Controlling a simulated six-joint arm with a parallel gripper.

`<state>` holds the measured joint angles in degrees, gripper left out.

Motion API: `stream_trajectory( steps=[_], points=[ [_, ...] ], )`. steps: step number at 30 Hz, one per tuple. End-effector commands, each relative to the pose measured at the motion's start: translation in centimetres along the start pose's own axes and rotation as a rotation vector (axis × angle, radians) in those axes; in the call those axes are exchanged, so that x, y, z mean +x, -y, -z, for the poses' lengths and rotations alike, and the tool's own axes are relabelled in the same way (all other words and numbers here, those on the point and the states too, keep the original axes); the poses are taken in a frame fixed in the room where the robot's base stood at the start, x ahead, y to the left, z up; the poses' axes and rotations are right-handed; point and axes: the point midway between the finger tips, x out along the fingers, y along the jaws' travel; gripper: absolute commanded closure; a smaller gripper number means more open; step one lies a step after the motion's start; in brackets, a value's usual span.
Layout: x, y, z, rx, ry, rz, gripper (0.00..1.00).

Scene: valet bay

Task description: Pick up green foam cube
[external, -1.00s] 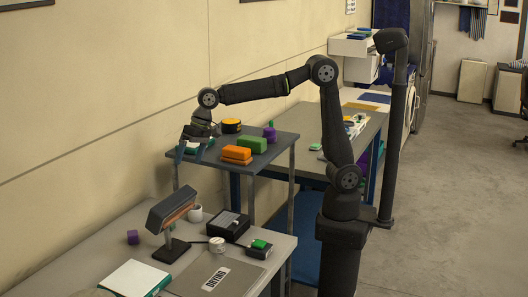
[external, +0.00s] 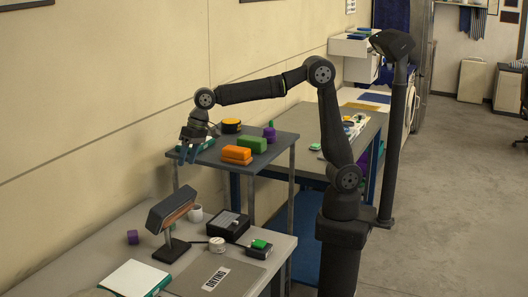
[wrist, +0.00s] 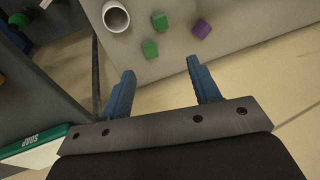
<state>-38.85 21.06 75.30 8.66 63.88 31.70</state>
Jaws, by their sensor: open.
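Two small green blocks lie on the lower table in the wrist view: one (wrist: 150,48) nearer my fingers and one (wrist: 160,22) beyond it, near a white mug. I cannot tell for certain which is the green foam cube. My gripper (wrist: 160,68) is open and empty, its two blue fingers spread and pointing toward the nearer block, well apart from it. In the external view my gripper (external: 188,158) hangs at the left edge of the raised shelf, above the lower table. There the lamp largely hides the area of these blocks.
A purple cube (wrist: 201,29) and the white mug (wrist: 116,17) flank the green blocks. A desk lamp (external: 170,208) stands nearby. The raised shelf (external: 215,158) holds orange and green blocks.

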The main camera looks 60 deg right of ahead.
Motion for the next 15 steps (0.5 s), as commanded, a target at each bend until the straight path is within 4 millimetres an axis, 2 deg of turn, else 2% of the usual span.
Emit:
stream_trajectory(
  steps=[15],
  points=[
    [5.7, 4.0, 3.4, -1.098, 0.259, -0.104, 0.44]
  ],
)
